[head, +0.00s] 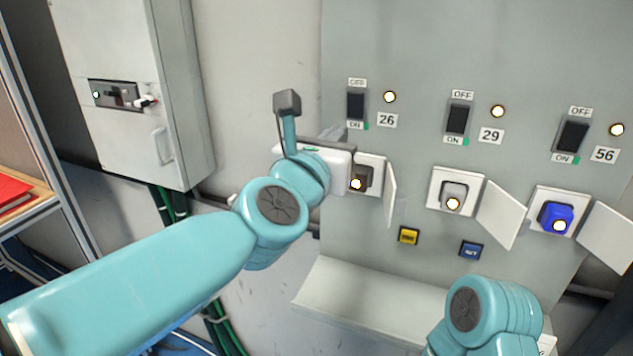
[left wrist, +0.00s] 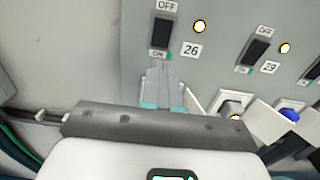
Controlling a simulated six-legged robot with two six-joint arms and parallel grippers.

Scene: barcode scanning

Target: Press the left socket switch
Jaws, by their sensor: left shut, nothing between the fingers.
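The left switch (head: 356,105) is a black rocker between OFF and ON labels, beside the number 26. It also shows in the left wrist view (left wrist: 162,32). Below it is the left socket (head: 376,163) with a dark plug, its white cover swung open to the right. My left gripper (head: 338,131) is shut and empty, just below and left of the switch in the head view. In the left wrist view its closed fingertips (left wrist: 160,66) appear just under the ON label, below the rocker. I cannot tell whether they touch the panel. My right gripper is out of view.
Switches 29 (head: 457,118) and 56 (head: 572,134) sit to the right, above sockets with open covers (head: 501,215). Yellow (head: 408,236) and blue (head: 471,249) buttons are lower on the panel. A grey cabinet (head: 110,45) hangs at left. My right forearm is at lower right.

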